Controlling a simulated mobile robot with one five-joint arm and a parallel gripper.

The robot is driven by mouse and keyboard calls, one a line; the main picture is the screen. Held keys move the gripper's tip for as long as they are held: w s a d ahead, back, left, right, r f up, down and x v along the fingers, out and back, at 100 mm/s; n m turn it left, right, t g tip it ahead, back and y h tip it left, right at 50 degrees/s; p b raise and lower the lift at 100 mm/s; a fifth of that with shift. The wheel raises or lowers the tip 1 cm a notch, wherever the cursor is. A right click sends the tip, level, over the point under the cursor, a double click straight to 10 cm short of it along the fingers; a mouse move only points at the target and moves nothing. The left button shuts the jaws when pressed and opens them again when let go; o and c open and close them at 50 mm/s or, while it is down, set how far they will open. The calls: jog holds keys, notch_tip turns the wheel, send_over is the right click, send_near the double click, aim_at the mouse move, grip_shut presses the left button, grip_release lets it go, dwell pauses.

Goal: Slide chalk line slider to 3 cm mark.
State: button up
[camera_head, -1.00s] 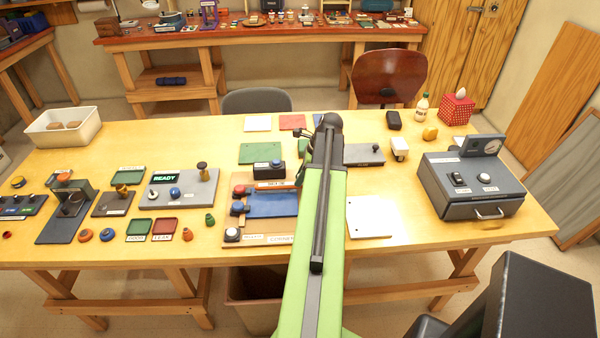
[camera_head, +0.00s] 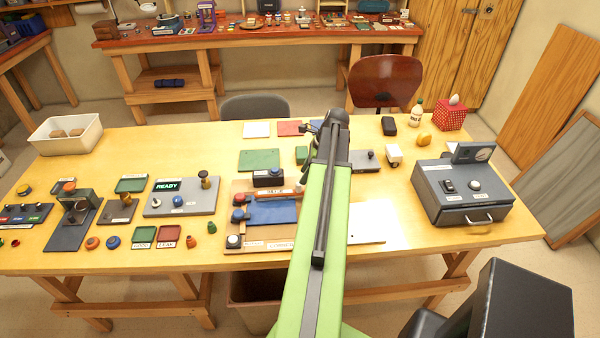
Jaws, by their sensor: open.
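My green arm reaches forward over the middle of the table. My gripper (camera_head: 312,128) shows only as a small dark part beside the arm's far end; it is open, and its fingertips are mostly hidden. No chalk line slider can be picked out for certain. A grey plate with a small dark knob (camera_head: 367,162) lies just right of the arm, its left part hidden behind it. Left of the arm is a brown board (camera_head: 234,200) with a blue panel, a red knob and labels too small to read surely. No 3 cm mark is readable.
A grey box with switches and a gauge (camera_head: 462,200) stands at the right. A white block (camera_head: 394,155) and a black object (camera_head: 389,126) are right of the arm. Several small devices fill the left side. The table's right front (camera_head: 410,240) is clear.

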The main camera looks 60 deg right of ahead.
jog(key=p+v, duration=0.8)
jog(key=v, duration=0.2)
jog(key=shift+r, duration=0.25)
jog(key=shift+s, duration=0.1)
jog(key=w+a+f+n+y+b, duration=0.1)
jog(key=w+a+f+n, duration=0.1)
jog(key=w+a, duration=0.5)
jog(key=w+a+f+n+b, duration=0.15)
jog(key=w+a, duration=0.25)
jog(key=w, duration=0.5)
jog(key=w+a+f+n+g+b, duration=0.1)
jog(key=w+a+n, duration=0.15)
jog(key=a, duration=0.35)
jog(key=w+a+f+n+g+b, duration=0.1)
jog(key=w+a, duration=0.3)
jog(key=a, duration=0.3)
jog(key=w+a+f+n+b, duration=0.1)
jog(key=w+a, duration=0.3)
jog(key=a, duration=0.2)
jog(key=s+a+f+n+g+h+b, duration=0.1)
jog(key=a+f+n+b, duration=0.1)
jog(key=a+n, duration=0.9)
jog(key=s+a+f+n+g+h+b, duration=0.1)
jog(key=a+f+n+h+b, duration=0.1)
jog(key=a+n, duration=0.9)
jog(key=a+f, duration=0.1)
jog(key=a, duration=0.4)
jog(key=shift+a+n, duration=0.2)
jog(key=shift+n, duration=0.1)
